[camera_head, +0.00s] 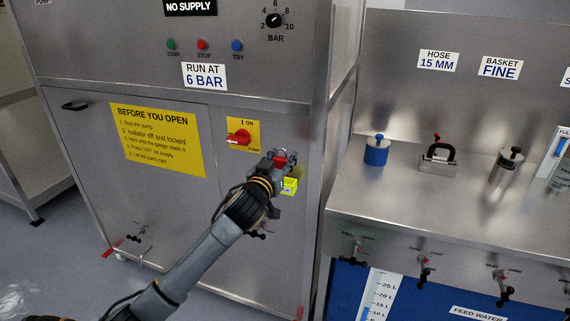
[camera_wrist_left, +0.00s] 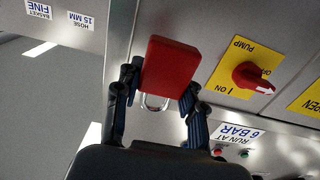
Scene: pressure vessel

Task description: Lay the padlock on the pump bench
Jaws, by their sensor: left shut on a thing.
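The red padlock (camera_wrist_left: 170,66) is between the fingers of my left gripper (camera_wrist_left: 162,82), its metal shackle showing below the body in the left wrist view. In the head view my left gripper (camera_head: 284,158) is shut on the padlock (camera_head: 280,163), in front of the steel cabinet and right of the red pump switch (camera_head: 239,138). The switch also shows in the left wrist view (camera_wrist_left: 250,76). A steel bench (camera_head: 400,192), which looks like the pump bench, stands to the right, apart from the padlock. My right gripper is not in view.
On the bench stand a blue canister (camera_head: 376,151), a black-handled clamp (camera_head: 438,158) and a metal pot (camera_head: 507,167). Its left front top is bare. Valves (camera_head: 424,270) line its front. A yellow tag (camera_head: 289,186) shows just below my gripper. The cabinet's side (camera_head: 340,125) borders the bench.

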